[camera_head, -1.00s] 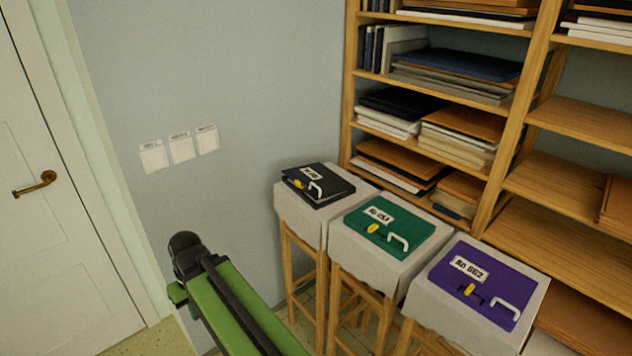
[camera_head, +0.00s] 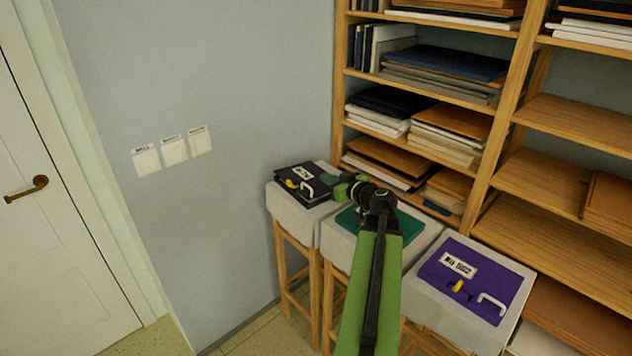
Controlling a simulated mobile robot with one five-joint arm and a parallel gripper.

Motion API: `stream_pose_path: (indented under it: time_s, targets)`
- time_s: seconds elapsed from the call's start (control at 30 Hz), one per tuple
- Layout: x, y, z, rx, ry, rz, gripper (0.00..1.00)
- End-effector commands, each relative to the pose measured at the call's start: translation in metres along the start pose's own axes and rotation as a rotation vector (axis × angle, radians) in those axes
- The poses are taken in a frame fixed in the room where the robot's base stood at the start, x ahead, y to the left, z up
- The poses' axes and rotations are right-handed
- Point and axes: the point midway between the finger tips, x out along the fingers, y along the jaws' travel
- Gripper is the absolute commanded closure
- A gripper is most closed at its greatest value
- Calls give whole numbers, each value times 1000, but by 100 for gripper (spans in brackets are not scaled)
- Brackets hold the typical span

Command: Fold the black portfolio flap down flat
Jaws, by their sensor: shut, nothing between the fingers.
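The black portfolio (camera_head: 293,187) lies on the leftmost cloth-covered stool. It has a white label, a yellow clasp and a white handle on its upper side. Its flap looks low, but I cannot tell whether it lies fully flat. My gripper (camera_head: 338,188) is shut and empty, at the right edge of the black portfolio. The gripper and wrist hide part of that edge, and I cannot tell whether they touch it. My green arm reaches up from the bottom of the picture and covers much of the green portfolio (camera_head: 410,228).
The purple portfolio (camera_head: 497,278) lies on the right stool. A wooden shelf (camera_head: 500,130) with stacked folders stands close behind the stools. The wall (camera_head: 200,70) and a door (camera_head: 50,240) are at the left. Floor is free between door and stools.

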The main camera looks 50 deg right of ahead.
Motion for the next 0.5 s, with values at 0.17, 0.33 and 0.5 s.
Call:
stream_pose_path:
  time_s: [0.17,0.33,0.5]
  targets:
    - [36,0,3,-1,-1,-5,100]
    - [75,-1,2,0,-1,-6,100]
    - [100,-2,20,-1,-2,-4,100]
